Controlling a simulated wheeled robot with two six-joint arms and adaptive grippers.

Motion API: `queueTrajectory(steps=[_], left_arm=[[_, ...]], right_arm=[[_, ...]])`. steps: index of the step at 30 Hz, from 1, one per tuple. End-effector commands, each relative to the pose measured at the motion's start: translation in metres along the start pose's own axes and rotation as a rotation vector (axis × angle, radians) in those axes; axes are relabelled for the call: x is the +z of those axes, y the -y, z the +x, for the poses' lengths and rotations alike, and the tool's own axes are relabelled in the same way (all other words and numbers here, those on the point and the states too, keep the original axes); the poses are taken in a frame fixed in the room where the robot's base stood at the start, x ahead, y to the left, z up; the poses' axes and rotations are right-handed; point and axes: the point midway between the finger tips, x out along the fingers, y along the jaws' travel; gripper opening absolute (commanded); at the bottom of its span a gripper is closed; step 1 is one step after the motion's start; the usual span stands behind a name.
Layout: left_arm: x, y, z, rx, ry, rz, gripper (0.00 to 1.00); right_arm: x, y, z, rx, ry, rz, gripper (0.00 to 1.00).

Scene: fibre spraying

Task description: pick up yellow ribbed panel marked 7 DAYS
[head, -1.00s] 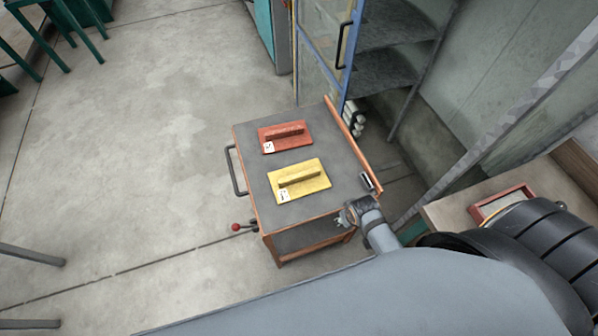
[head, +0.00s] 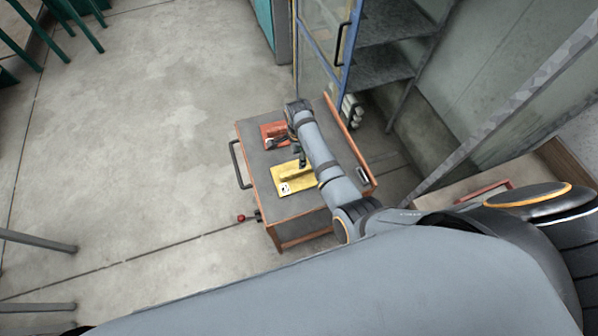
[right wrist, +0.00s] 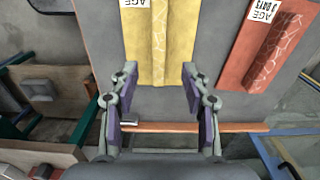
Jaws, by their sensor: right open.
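The yellow ribbed panel (head: 280,182) lies flat on the grey top of the cart, with its white label at the near left corner. My right arm hides its right part in the head view. In the right wrist view the yellow panel (right wrist: 182,35) shows its raised rib (right wrist: 160,40) and a cut-off label; I cannot read the number. My right gripper (right wrist: 158,76) is open and empty, its two fingers apart on either side of the rib's line, near the panel's end. In the head view the right gripper (head: 301,160) is over the panel. My left gripper is out of view.
A red ribbed panel (head: 273,130) lies behind the yellow one; its label in the right wrist view reads AGE 3 DAYS. The cart (head: 300,205) has a wooden edge and a black handle (head: 238,163). A glass-door cabinet (head: 322,50) stands behind. Open floor lies to the left.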

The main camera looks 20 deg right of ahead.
Motion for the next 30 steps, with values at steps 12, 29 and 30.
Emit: queueTrajectory(steps=[12,29,30], left_arm=[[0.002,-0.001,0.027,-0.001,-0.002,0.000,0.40],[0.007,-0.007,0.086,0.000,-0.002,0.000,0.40],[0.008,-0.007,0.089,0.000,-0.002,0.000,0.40]], right_arm=[[0.000,0.000,0.056,-0.001,0.001,0.000,0.47],[-0.001,0.000,0.106,-0.001,0.000,0.000,0.47],[-0.001,0.000,0.109,-0.002,0.000,0.000,0.47]])
